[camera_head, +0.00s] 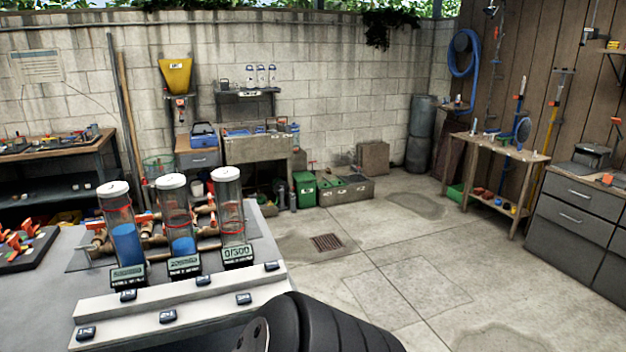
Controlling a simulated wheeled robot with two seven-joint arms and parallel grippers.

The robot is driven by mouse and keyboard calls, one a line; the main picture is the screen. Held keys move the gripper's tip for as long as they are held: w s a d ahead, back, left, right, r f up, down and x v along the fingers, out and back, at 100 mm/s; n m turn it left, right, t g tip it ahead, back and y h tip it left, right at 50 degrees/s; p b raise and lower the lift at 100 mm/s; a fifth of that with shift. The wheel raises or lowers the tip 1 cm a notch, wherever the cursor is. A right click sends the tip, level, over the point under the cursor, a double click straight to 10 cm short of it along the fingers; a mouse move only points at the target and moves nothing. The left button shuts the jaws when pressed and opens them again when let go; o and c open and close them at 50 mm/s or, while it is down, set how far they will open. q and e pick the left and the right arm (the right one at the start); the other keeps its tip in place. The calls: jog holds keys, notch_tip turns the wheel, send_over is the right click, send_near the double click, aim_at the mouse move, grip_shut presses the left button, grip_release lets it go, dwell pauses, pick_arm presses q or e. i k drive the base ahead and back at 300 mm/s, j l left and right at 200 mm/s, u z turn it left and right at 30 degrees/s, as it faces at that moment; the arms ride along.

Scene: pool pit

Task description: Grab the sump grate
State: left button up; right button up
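The sump grate (327,242) is a small, dark, rusty-brown slotted square set in the concrete floor, right of the bench with the clear cylinders. The floor around it looks stained. A black rounded part of my own body fills the bottom centre of the view, well in front of the grate. Neither of my grippers shows in the view, so nothing is seen touching the grate.
A grey bench (40,300) with clear cylinders (230,205) and pipes stands at left. Green boxes (305,190) sit by the back wall. A wooden table (500,150) and grey drawers (575,215) stand at right. The middle floor (410,270) is clear.

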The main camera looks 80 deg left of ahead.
aim_at(355, 176)
jog(key=u, duration=2.55)
jog(key=i+l+z, duration=0.4)
jog(key=i+z, duration=0.45)
jog(key=i+l, duration=0.15)
jog(key=i, duration=0.4)
jog(key=i+l, duration=0.1)
jog(key=i, duration=0.45)
jog(key=i+j+u, duration=0.2)
jog(key=i+u, duration=0.65)
jog(key=i, duration=0.2)
jog(key=i+l+u, duration=0.15)
jog(key=i+u, duration=0.3)
jog(key=i+z, duration=0.15)
jog(key=i, duration=0.85)
jog(key=i+j+z, duration=0.1)
jog(key=i, duration=2.9)
